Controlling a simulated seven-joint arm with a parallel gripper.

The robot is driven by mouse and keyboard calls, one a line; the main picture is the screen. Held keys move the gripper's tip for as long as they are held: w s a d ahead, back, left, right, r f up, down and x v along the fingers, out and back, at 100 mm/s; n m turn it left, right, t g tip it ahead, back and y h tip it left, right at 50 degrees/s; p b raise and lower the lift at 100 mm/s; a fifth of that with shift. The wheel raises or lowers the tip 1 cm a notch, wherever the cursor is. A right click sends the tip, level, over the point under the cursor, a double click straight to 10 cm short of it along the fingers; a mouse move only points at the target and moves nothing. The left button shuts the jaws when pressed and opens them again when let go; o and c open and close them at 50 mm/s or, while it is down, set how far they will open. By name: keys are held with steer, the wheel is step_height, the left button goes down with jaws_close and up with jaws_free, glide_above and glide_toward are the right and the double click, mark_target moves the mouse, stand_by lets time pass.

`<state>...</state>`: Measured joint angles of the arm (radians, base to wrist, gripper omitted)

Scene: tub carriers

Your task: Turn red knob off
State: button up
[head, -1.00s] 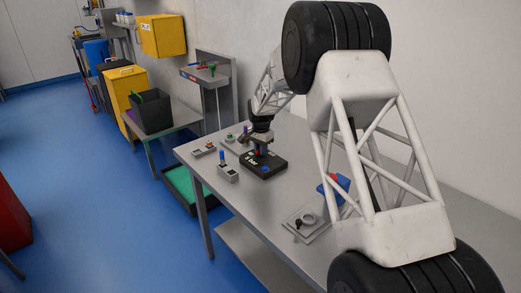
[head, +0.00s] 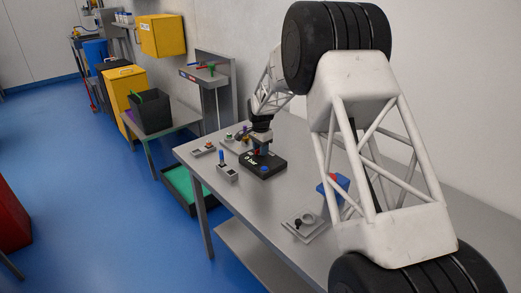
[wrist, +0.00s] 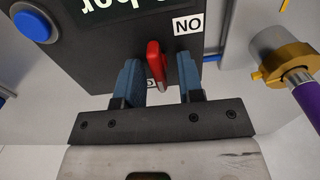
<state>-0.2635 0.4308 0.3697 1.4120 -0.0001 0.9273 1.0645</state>
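The red knob (wrist: 155,62) is a narrow raised handle on the face of a black box (wrist: 95,70). In the wrist view it points nearly up and down the picture, tilted slightly. My gripper (wrist: 160,68) is open, with one blue finger on each side of the knob and visible gaps between. An "ON" label (wrist: 188,24) shows upside down, up and right of the knob. In the head view my gripper (head: 263,148) is over the black box (head: 264,167), and the knob is hard to make out.
A blue round button (wrist: 33,25) sits on the same box. A brass fitting with a purple handle (wrist: 290,75) stands to the right in the wrist view. Small grey devices (head: 227,172) stand nearby on the grey table (head: 240,205), whose front is mostly clear.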

stand_by(0.3)
steer(key=shift+r, duration=3.85)
steer(key=s+d+r+n, duration=0.2)
steer(key=s+d+r, duration=0.4)
steer(key=s, duration=0.4)
steer(key=s+d+r+n+t, duration=0.1)
steer(key=s+d+r, duration=0.45)
steer(key=s, duration=0.45)
steer(key=s+d+r+n, duration=0.2)
steer(key=s+d+r, duration=0.45)
steer(key=s, duration=0.35)
steer(key=s+d+f+n, duration=0.1)
steer(key=s+d, duration=0.1)
steer(key=s, duration=0.8)
steer(key=s+d+f+n+t, duration=0.1)
steer(key=s+d, duration=0.1)
steer(key=s, duration=0.9)
steer(key=s+d+f+n, duration=0.1)
steer(key=s+d+n, duration=0.1)
steer(key=s, duration=0.9)
steer(key=shift+d+f+t, duration=0.3)
steer(key=shift+d+f, duration=0.1)
steer(key=shift+d, duration=0.15)
